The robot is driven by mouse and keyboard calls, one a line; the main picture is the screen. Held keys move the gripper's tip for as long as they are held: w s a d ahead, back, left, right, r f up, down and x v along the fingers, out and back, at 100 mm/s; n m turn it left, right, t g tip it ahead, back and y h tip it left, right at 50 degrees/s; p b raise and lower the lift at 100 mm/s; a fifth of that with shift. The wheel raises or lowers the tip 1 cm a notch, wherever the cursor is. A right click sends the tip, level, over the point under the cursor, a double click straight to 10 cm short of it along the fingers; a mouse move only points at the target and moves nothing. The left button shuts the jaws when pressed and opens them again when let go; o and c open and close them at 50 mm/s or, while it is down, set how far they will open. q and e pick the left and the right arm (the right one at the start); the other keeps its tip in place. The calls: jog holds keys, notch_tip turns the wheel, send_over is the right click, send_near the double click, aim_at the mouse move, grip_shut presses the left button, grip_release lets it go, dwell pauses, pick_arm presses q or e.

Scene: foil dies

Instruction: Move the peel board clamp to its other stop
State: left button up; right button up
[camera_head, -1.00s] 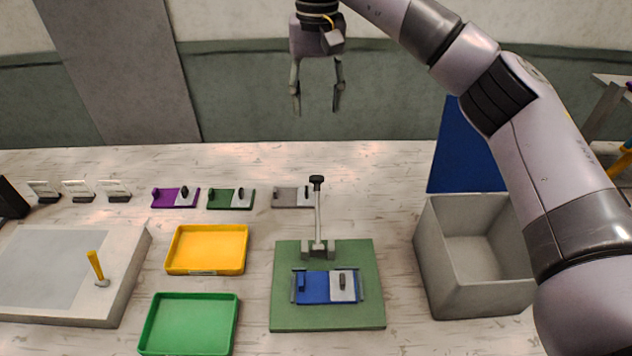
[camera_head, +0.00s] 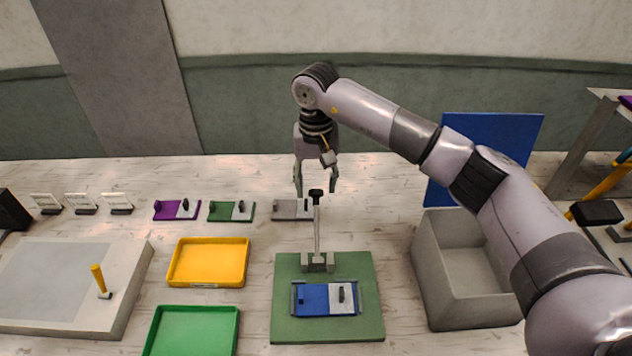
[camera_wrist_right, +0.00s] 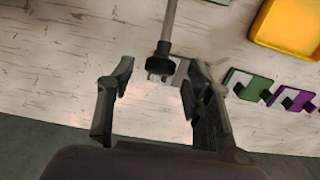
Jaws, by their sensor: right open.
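The peel board (camera_head: 290,327) is a green board on the table. Its clamp (camera_head: 317,232) is a grey lever with a black knob (camera_head: 316,193), standing upright from a grey bracket at the board's back edge. A blue and grey die (camera_head: 318,300) lies on the board between two low rails. My right gripper (camera_head: 315,191) is open and empty, pointing down at the knob. In the right wrist view the knob (camera_wrist_right: 160,62) shows between and beyond the open fingertips, with the lever running up the picture. I cannot tell whether the fingers touch it. My left gripper is not in view.
A grey die (camera_head: 291,209) lies behind the lever, with green and purple ones (camera_head: 177,210) to its left. Yellow (camera_head: 207,283) and green trays (camera_head: 160,330) stand left of the board. A grey bin (camera_head: 425,270) stands right, below my right arm.

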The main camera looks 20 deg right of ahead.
jog(key=shift+f, duration=0.8)
jog(key=shift+c, duration=0.3)
grip_shut()
